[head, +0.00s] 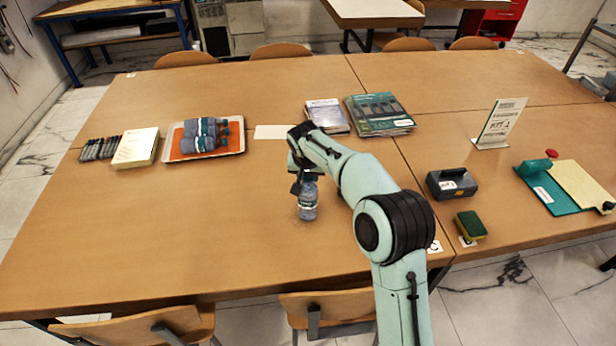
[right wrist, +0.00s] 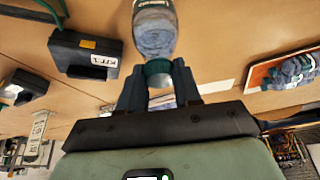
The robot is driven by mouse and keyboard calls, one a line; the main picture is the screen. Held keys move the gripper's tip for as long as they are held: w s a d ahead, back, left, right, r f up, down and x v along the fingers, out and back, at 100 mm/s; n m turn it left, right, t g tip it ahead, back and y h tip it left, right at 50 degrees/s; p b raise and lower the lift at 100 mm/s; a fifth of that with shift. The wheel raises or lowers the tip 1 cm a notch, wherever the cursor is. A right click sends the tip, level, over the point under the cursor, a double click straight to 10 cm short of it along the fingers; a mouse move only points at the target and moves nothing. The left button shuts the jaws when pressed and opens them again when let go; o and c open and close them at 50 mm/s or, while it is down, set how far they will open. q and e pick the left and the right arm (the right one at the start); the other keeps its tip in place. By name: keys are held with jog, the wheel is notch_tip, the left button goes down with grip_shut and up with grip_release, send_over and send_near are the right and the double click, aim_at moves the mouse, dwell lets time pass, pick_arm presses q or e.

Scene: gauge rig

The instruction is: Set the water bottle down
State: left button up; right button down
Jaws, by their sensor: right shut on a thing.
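The water bottle (head: 307,203) is a small clear bottle with a dark label, upright over the near middle of the table (head: 200,235). My right gripper (head: 304,177) is above it and shut on its cap end. In the right wrist view the bottle (right wrist: 155,30) extends away from the fingers, with the teal cap between the two fingertips (right wrist: 158,76). I cannot tell whether its base touches the table or hangs just above it. My left gripper is not in view.
A tray (head: 240,139) with several bottles lying in it is at the left, beside a pale box (head: 136,148) and markers (head: 100,148). Magazines (head: 380,114) lie behind my arm. A grey case (head: 452,184) and sponge (head: 470,225) are at the right. The table left of the bottle is clear.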

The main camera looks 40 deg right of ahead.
jog(key=shift+f, duration=0.3)
jog(key=c, duration=0.8)
grip_release()
jog(key=shift+o, duration=0.2)
jog(key=v, duration=1.2)
jog(key=shift+s, duration=0.1)
